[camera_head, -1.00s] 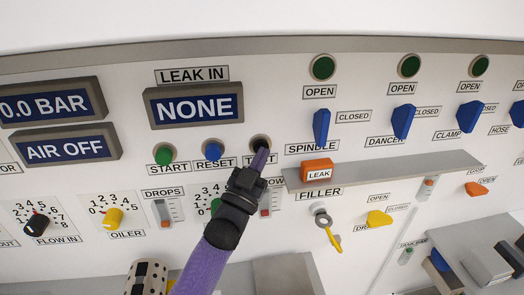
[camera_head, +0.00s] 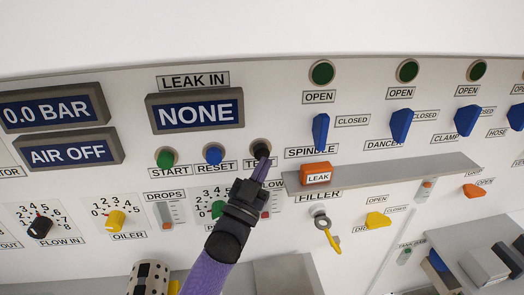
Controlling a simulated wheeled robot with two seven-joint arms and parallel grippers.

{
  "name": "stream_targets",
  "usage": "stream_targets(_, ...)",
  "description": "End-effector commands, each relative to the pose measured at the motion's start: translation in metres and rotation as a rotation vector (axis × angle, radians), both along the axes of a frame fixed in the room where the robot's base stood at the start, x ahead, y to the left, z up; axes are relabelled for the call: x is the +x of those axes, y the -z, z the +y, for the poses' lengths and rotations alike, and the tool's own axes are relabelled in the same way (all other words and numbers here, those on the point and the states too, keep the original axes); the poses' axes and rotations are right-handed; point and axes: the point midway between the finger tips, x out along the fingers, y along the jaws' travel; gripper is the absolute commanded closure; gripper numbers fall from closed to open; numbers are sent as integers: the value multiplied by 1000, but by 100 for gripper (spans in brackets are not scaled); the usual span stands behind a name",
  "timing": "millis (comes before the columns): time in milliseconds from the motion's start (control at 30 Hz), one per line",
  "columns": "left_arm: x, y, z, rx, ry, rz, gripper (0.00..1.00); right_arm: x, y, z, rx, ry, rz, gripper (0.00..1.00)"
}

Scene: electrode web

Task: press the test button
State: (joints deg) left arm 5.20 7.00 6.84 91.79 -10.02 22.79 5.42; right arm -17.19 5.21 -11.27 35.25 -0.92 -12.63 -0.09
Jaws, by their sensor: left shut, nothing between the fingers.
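The black test button (camera_head: 260,146) sits in a metal ring on the white panel, right of the blue reset button (camera_head: 213,154) and the green start button (camera_head: 165,159). Its label (camera_head: 250,163) is partly covered by my left gripper (camera_head: 262,163). The left gripper is shut and empty. Its purple fingertips point up at the button's lower edge, and I cannot tell whether they touch it. The display (camera_head: 195,111) under "LEAK IN" reads NONE. My right gripper is not in view.
Displays reading 0.0 BAR (camera_head: 50,109) and AIR OFF (camera_head: 68,153) are at the left. An orange leak block (camera_head: 316,173) stands on a grey ledge (camera_head: 400,173) to the right. Blue valve handles (camera_head: 320,130) are farther right. Knobs and sliders (camera_head: 165,215) lie below.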

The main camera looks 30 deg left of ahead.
Motion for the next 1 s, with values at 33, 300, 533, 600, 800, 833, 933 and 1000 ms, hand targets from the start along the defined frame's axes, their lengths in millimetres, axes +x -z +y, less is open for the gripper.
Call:
stream_targets(33, 0, 0, 0, 0, 0, 0, 100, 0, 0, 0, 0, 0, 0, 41)
stream_targets(300, -4, -1, -3, -1, 0, 1, 100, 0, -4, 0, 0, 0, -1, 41)
stream_targets(533, -23, -2, -17, -1, 0, 1, 100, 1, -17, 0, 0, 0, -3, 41)
stream_targets(600, -28, -2, -22, -2, 2, 0, 100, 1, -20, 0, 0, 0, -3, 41)
stream_targets(800, -39, -1, -30, -1, 0, 0, 100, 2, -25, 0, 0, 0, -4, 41)
stream_targets(833, -40, 0, -30, -1, 0, 0, 100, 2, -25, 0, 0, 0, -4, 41)
stream_targets(933, -40, 0, -31, -1, 1, -1, 100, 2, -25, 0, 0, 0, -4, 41)
stream_targets(1000, -40, 0, -30, -1, 1, -1, 100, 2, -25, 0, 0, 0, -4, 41)
